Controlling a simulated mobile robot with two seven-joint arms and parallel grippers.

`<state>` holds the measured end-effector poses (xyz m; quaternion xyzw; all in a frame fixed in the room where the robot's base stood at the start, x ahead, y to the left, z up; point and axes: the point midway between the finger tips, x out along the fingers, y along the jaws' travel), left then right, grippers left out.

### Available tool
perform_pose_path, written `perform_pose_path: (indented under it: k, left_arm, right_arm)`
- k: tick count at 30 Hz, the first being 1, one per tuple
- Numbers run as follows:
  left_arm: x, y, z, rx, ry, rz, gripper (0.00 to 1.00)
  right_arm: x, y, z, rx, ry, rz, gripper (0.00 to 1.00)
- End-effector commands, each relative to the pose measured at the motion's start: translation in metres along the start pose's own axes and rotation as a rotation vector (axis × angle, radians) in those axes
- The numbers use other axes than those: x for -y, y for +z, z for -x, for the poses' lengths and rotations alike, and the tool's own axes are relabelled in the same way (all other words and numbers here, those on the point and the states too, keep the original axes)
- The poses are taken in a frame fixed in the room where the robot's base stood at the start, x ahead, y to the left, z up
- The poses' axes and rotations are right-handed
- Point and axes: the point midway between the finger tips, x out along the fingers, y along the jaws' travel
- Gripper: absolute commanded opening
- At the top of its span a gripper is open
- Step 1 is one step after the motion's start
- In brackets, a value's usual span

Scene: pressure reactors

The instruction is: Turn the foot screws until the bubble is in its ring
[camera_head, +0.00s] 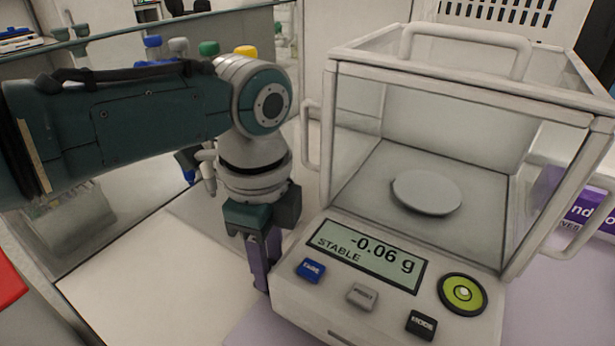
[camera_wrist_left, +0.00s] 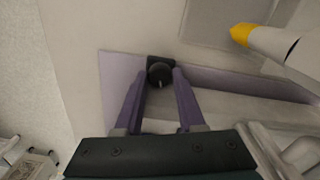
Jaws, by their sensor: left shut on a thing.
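The balance (camera_head: 345,318) has a glass draft shield and a display (camera_head: 368,257) reading -0.06 g, STABLE. Its round green bubble level (camera_head: 475,304) is at the front right corner. A small pale bubble (camera_head: 464,291) shows near the level's middle; its exact fit in the ring is too small to tell. My left gripper (camera_head: 264,282) points down at the balance's front left side. In the left wrist view, its purple fingers are shut on a dark round foot screw (camera_wrist_left: 160,75). In the head view that screw is hidden. The other foot screws are not visible. My right gripper is out of view.
The weighing pan (camera_head: 427,192) is empty inside the shield. Handles (camera_head: 311,140) stick out at the shield's sides. Bottles with coloured caps (camera_head: 209,48) stand behind my left arm. The white bench (camera_head: 165,275) left of the balance is clear.

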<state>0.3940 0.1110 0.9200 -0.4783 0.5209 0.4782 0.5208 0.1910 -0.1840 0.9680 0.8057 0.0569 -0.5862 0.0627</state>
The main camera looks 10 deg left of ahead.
Motion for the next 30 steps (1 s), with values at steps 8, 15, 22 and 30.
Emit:
perform_pose_path:
  k: [8, 15, 22, 30]
  left_arm:
    - [0.0004, -0.0002, 0.0008, 0.000, 0.000, -0.004, 0.51]
    - [0.0002, -0.0003, 0.0004, 0.000, 0.000, -0.005, 0.69]
    - [0.0001, -0.0003, 0.0002, 0.000, 0.000, -0.005, 0.69]
    - [0.0005, 0.0001, -0.0023, 0.001, -0.001, -0.080, 0.69]
  right_arm:
    - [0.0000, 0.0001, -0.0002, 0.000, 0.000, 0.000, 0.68]
    - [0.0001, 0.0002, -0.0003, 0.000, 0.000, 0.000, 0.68]
    - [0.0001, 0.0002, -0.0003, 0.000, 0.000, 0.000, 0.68]
    - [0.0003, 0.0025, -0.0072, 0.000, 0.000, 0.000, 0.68]
